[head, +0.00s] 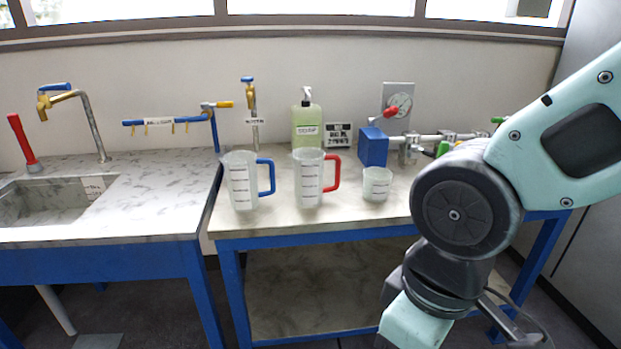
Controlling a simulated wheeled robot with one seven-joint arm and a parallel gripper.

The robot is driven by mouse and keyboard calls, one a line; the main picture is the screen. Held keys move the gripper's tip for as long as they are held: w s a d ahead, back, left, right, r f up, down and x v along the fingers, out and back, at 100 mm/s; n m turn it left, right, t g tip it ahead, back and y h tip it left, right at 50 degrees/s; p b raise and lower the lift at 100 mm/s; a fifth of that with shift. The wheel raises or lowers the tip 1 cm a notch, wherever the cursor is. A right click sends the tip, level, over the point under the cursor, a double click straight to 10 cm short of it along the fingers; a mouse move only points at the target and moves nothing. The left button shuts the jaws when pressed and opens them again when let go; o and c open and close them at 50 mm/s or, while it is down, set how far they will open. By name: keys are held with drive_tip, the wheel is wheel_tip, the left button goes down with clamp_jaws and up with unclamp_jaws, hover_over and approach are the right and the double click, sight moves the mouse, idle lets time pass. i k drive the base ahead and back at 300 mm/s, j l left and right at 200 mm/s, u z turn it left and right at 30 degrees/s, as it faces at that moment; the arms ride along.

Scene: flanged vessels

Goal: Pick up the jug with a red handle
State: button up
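The jug with a red handle (308,181) stands upright on the right-hand workbench, near its front left part. It is translucent with dark measuring marks, and its red handle (331,173) points right. A similar jug with a blue handle (242,182) stands to its left, apart from it. My arm comes in from the right side of the head view, and its links are right of the jugs. My gripper is not clearly seen; the end of the arm runs down out of the bottom of the view.
A small clear beaker (377,184) stands right of the red-handled jug. A soap bottle (307,123) stands behind it. A blue valve block with pipes (374,147) is at the back right. A sink counter (150,215) is on the left. The bench front (270,222) is clear.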

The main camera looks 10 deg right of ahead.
sight(308, 162)
drive_tip(key=i+j+z, duration=0.2)
drive_tip(key=i+z, duration=0.15)
drive_tip(key=i+j+z, duration=0.7)
drive_tip(key=k, duration=0.05)
